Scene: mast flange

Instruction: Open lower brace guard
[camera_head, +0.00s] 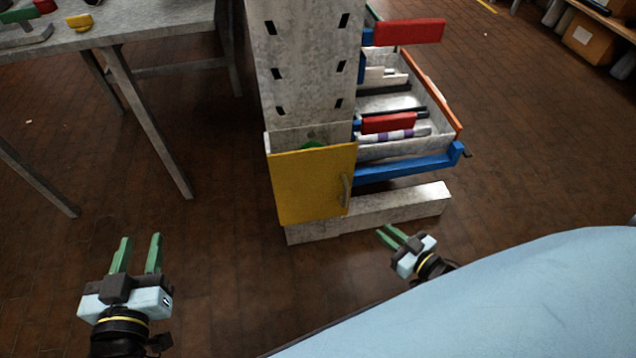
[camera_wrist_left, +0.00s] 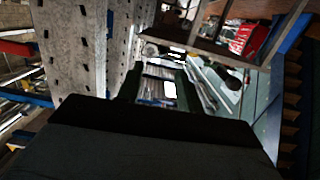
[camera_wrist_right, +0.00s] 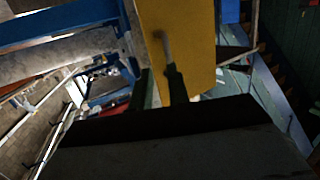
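The yellow guard panel (camera_head: 308,186) covers the lower front of the grey mast (camera_head: 305,55) and looks shut. A small upright handle (camera_head: 346,190) is near its right edge; a bit of green shows above its top edge. My right gripper (camera_head: 388,232) is open and empty, low in front and to the right of the panel. In the right wrist view the panel (camera_wrist_right: 180,45) and its handle (camera_wrist_right: 165,45) are close ahead of the fingers, apart from them as far as I can tell. My left gripper (camera_head: 138,245) is open and empty, well left of the panel.
A grey table (camera_head: 125,28) with small coloured parts stands at the upper left. A tray (camera_head: 445,100) with an orange rim, on a blue support (camera_head: 410,167), projects right of the mast. The mast's foot (camera_head: 405,208) extends right along the floor. Floor between table and mast is clear.

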